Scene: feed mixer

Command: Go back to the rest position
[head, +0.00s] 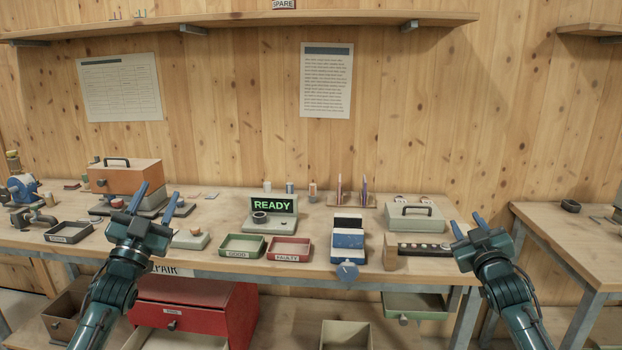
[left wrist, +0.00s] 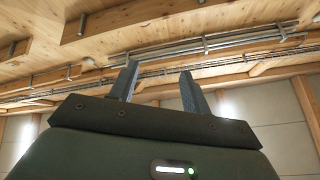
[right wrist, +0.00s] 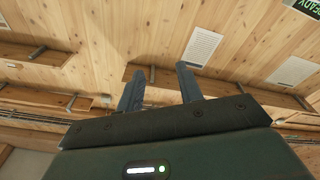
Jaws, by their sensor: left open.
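My left gripper (head: 158,201) is raised in front of the workbench at the left, its two blue fingers apart and pointing up. It also shows in the left wrist view (left wrist: 158,88), with nothing between the fingers and the ceiling behind them. My right gripper (head: 467,228) is in front of the bench's right end, fingers apart and empty. It also shows in the right wrist view (right wrist: 162,90), with the wooden wall behind its fingers. Neither gripper visibly touches anything on the workbench (head: 335,265).
The bench carries an orange case (head: 125,178), a display reading READY (head: 271,206), a green tray (head: 241,246), a red tray (head: 289,249), a blue-and-white block (head: 348,238) and a grey handled box (head: 416,216). A red drawer cabinet (head: 190,310) stands below. A second table (head: 570,230) is at right.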

